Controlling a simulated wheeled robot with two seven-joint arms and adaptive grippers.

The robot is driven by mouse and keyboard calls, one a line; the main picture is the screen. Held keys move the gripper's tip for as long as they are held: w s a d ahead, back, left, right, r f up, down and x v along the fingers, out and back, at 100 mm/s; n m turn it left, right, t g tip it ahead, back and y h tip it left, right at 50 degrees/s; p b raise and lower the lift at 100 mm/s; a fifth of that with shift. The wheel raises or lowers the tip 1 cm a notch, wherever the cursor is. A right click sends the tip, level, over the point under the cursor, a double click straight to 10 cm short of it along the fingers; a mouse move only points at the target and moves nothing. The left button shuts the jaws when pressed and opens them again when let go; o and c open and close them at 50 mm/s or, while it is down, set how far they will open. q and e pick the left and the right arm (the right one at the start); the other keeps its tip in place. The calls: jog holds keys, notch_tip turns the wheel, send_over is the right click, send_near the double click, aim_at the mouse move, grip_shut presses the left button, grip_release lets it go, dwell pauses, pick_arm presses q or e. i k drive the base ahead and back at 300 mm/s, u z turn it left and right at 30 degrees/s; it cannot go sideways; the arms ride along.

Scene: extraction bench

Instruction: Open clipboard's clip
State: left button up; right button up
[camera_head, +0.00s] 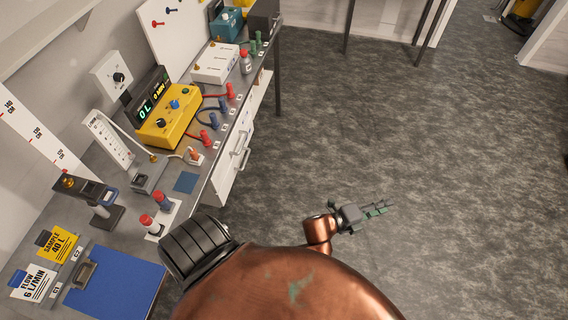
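The clipboard (118,287) is a blue board lying on the bench at the lower left; its lower part runs out of the picture. Its grey metal clip (85,274) sits at the board's left end. Whether the clip is pressed open is too small to tell.
Beside the clipboard are a yellow sample card (58,245) and a white flow card (33,283). My copper arm covers the bottom middle. The floor at right is clear.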

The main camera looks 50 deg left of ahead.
aim_at(84, 280)
jog(key=i, duration=0.45)
jog(key=u, duration=4.05)
jog(key=i, duration=0.5)
jog(key=u, duration=0.05)
